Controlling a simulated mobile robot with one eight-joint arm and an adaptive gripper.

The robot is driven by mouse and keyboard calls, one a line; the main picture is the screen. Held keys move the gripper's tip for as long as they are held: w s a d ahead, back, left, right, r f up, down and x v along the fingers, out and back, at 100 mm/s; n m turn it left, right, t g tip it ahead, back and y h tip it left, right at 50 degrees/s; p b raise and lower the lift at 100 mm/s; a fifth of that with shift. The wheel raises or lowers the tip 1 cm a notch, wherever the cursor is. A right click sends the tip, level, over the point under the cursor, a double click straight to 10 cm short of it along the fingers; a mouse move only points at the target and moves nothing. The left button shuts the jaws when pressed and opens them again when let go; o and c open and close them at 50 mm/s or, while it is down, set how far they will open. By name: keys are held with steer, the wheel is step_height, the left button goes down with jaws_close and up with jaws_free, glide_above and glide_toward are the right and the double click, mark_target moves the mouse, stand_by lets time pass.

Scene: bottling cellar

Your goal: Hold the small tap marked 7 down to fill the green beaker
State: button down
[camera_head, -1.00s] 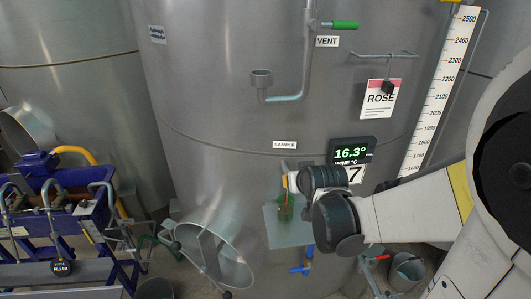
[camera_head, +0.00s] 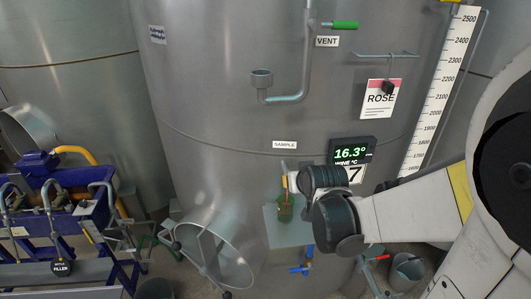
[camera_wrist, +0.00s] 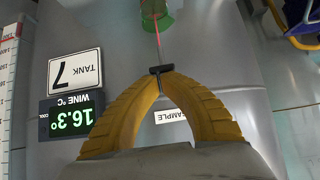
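The green beaker (camera_head: 285,213) stands on a small grey shelf (camera_head: 290,236) on the tank front, below the SAMPLE label. In the wrist view the beaker (camera_wrist: 157,18) is at the top, partly cut off by the frame edge. A thin red stream runs into it from the small tap. My gripper (camera_wrist: 161,76) has its two yellow fingers together at the tips, against a short black bar (camera_wrist: 161,69) at the tap. The fingers and my wrist hide most of the tap. The TANK 7 sign (camera_wrist: 75,70) is beside it. The liquid level in the beaker is not clear.
The temperature display (camera_head: 352,151) reads 16.3° on the tank beside my wrist. A blue-handled valve (camera_head: 302,269) is below the shelf. An open round hatch (camera_head: 216,252) is to the left, and blue filling equipment (camera_head: 62,190) stands farther left.

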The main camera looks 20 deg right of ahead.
steer(key=shift+r, duration=0.1)
stand_by(0.3)
steer(key=shift+r+p, duration=0.65)
steer(key=shift+r, duration=0.05)
steer(key=shift+w+r, duration=0.1)
steer(key=shift+r, duration=0.25)
step_height(320, 180, up, 4)
steer(key=p, duration=0.3)
steer(key=shift+w+r, duration=0.15)
steer(key=shift+r, duration=0.05)
steer(key=s+a+r, duration=0.1)
steer(key=s+r, duration=0.4)
steer(key=r, duration=0.2)
steer(key=shift+a+p, duration=0.2)
steer(key=shift+p, duration=0.2)
